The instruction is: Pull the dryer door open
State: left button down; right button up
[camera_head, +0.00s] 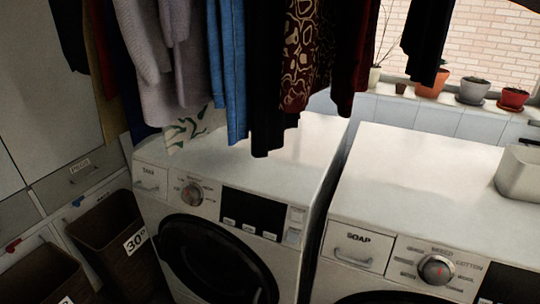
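Two white front-loading machines stand side by side. The left machine (270,150) has a dial, a dark display and a round black door (215,262) that looks shut; its lower part is cut off by the picture's bottom edge. The right machine (430,190) has a drawer marked SOAP (355,246) and a dial; only the top rim of its dark door (395,298) shows. I cannot tell for sure which one is the dryer. Neither of my grippers shows in the head view.
Clothes (235,65) hang low over the left machine's top. Dark baskets (112,240) stand at the left, one marked 30°. A light container (520,172) sits on the right machine. Several potted plants (475,90) line the window ledge. A narrow gap separates the machines.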

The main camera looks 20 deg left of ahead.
aim_at(214, 268)
jog(key=u, duration=1.25)
